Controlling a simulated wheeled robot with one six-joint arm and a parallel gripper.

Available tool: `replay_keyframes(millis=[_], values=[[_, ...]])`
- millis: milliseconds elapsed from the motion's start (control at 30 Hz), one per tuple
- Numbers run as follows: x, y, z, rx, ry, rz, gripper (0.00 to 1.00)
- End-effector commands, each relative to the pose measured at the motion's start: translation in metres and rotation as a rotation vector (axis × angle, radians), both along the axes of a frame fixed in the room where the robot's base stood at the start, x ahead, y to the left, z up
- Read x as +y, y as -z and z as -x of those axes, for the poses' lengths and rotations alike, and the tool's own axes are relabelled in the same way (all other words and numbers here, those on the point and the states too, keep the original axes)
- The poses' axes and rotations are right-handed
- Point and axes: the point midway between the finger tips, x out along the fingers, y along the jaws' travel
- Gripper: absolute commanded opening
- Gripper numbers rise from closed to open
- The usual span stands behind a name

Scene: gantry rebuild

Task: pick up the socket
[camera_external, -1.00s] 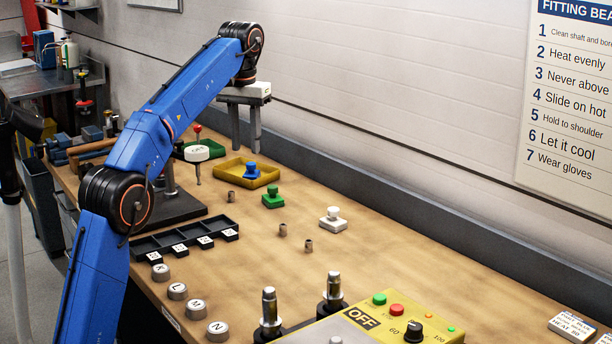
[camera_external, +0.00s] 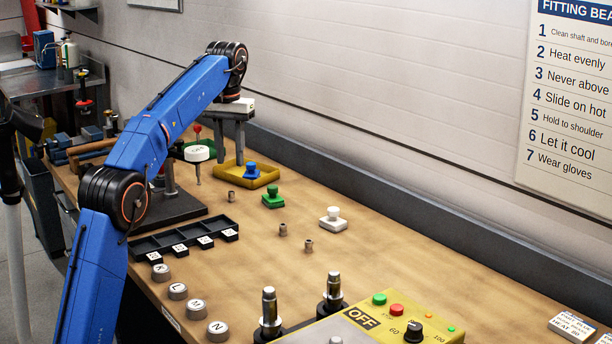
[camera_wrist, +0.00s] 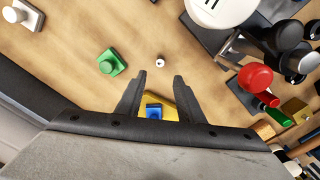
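My gripper (camera_external: 229,155) points down over the back of the bench, near the yellow tray. In the wrist view my gripper (camera_wrist: 160,79) is open, with nothing held between its fingers.
The yellow tray (camera_external: 226,170) holds a blue knobbed block (camera_external: 252,171). A green block (camera_external: 273,198) and a white block (camera_external: 333,220) stand on the bench. A black compartment tray (camera_external: 150,247), a white disc (camera_external: 197,153) on a stand and a yellow control box (camera_external: 375,317) are nearby.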

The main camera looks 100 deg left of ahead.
Motion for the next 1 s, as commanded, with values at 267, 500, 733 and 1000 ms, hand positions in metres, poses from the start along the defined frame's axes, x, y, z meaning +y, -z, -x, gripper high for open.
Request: replay_keyframes(millis=[267,500,733,1000], values=[[-0.001,0.020,0.000,0.000,0.000,0.001,0.34],[-0.001,0.040,0.000,0.000,0.000,0.001,0.34],[-0.001,0.064,0.000,0.001,0.000,0.003,0.34],[-0.001,0.091,0.000,0.000,0.000,0.000,0.34]])
